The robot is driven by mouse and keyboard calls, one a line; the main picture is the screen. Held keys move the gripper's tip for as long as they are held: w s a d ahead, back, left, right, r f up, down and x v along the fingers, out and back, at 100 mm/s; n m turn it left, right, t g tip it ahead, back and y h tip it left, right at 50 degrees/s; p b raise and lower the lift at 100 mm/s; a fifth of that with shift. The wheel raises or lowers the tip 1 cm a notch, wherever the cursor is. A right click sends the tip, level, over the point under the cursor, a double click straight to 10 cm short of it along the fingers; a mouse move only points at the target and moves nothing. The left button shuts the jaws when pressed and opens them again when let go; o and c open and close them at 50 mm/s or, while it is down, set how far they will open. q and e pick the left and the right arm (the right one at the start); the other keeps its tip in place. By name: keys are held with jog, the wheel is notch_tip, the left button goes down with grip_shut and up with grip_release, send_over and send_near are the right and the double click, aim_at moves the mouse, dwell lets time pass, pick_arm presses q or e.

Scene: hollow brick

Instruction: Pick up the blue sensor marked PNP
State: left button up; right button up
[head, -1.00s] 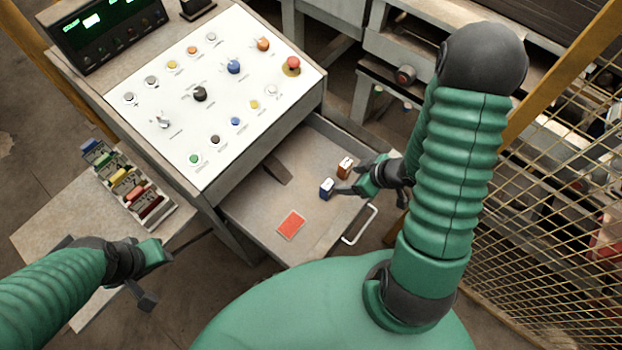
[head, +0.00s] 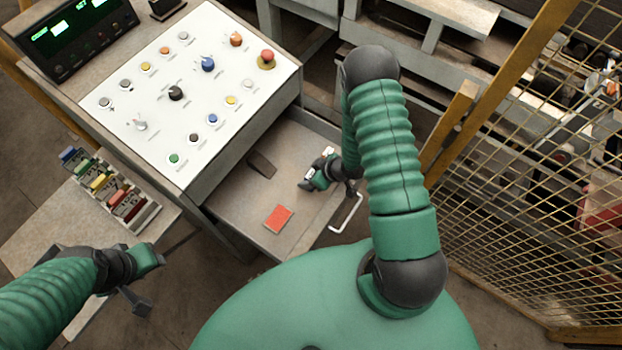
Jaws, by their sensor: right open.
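My right gripper (head: 306,184) is open and low inside the pulled-out drawer (head: 237,214), with its fingers pointing left. It covers the place where the blue sensor stood, so that sensor is hidden or too small to make out, and I cannot tell if the fingers touch it. Just behind the gripper a small white-topped piece (head: 328,151) shows, probably the brown sensor's top. No PNP marking is readable.
A red card (head: 278,219) lies in the drawer, and a dark piece (head: 262,164) lies near its back left. The control panel (head: 190,95) overhangs the back. A rack of coloured blocks (head: 145,217) stands on the side table (head: 38,222). A mesh fence (head: 530,160) is at right.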

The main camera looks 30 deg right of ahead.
jog(key=shift+w+d+f, duration=0.15)
jog(key=shift+d, duration=0.15)
jog(key=shift+c, duration=1.9)
jog(key=shift+a, duration=0.35)
jog(key=c, duration=0.7)
jog(key=shift+a, duration=0.1)
grip_shut()
